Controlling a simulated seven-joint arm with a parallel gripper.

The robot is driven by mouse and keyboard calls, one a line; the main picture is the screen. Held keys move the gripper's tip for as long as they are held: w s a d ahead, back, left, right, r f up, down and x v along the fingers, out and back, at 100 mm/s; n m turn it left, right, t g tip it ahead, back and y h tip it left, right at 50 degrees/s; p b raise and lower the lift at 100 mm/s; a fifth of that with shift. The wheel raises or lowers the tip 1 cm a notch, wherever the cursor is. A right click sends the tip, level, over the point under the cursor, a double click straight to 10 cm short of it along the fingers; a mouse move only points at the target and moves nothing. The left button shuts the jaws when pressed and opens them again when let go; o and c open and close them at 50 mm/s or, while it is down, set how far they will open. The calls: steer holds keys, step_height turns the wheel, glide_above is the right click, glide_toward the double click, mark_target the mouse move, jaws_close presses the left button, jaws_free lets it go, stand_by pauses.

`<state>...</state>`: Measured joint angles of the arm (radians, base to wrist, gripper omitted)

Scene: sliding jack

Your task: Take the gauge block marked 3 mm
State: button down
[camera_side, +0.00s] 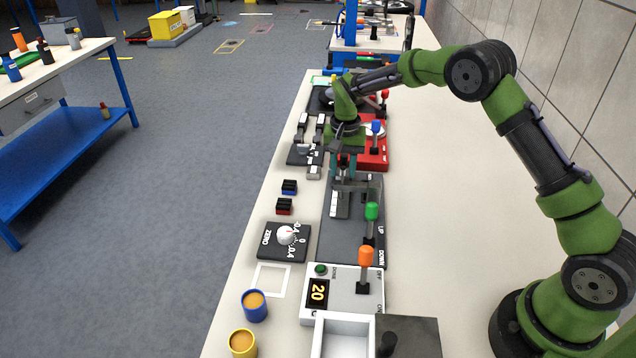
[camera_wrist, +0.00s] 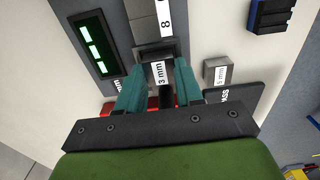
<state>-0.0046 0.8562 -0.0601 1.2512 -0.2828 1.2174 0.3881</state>
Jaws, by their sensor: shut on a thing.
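The gauge block marked 3 mm (camera_wrist: 158,73) is a small grey block with a white label, between the teal fingers of my gripper (camera_wrist: 158,88) in the wrist view. My gripper is shut on it. In the side view my gripper (camera_side: 345,168) points down over the far end of a dark grey jack base (camera_side: 345,245); the block is too small to make out there. A grey block marked 5 mm (camera_wrist: 218,72) sits to the right of the fingers in the wrist view, apart from them.
A green-knobbed lever (camera_side: 371,212) marked UP and DOWN stands by the jack base. An orange-knobbed lever (camera_side: 366,257) rises from a white box showing 20. A red unit (camera_side: 372,150) with a blue-knobbed lever stands behind my gripper. The bench's right side is clear.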

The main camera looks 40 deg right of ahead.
mark_target(343, 172)
steer(key=shift+r, duration=2.35)
